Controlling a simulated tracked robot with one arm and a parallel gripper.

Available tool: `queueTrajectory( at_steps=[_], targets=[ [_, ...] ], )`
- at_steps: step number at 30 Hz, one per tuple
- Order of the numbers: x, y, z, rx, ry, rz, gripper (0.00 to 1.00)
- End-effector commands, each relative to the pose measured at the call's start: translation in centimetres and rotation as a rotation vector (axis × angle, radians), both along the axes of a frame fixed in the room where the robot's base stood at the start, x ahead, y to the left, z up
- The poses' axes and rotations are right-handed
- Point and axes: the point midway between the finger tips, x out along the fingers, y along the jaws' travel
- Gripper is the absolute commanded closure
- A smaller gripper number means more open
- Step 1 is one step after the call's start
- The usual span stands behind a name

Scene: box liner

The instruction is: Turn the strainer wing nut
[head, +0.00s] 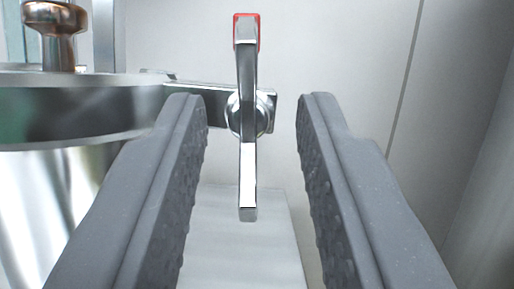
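The strainer wing nut (248,165) is a shiny metal bar standing upright in the middle of the head view. Its upper end has a red edge, and its middle sits on a round metal hub (264,112). My gripper (251,106) is open, with one grey finger on each side of the wing nut. Clear gaps show between the bar and both fingers. I cannot tell how far the bar lies beyond the fingertips. A metal bracket (215,100) runs left from the hub, partly hidden by the left finger.
A large shiny metal vessel (70,115) with a wide rim stands at the left, close to the left finger. A copper-coloured fitting (57,35) rises above it. A pale block (240,250) lies below the wing nut. A plain grey wall (335,50) is behind.

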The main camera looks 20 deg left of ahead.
Motion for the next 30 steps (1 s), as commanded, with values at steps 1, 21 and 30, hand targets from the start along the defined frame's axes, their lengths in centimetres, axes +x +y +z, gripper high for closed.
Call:
queueTrajectory(
  at_steps=[1, 21, 30],
  targets=[
    [-0.1, -0.1, 0.0, 0.000, 0.001, 0.001, 0.72],
    [-3.6, -1.5, -2.1, -0.002, 0.009, -0.004, 0.72],
    [-5.3, -2.2, -2.9, -0.001, 0.007, -0.003, 0.72]
  ],
)
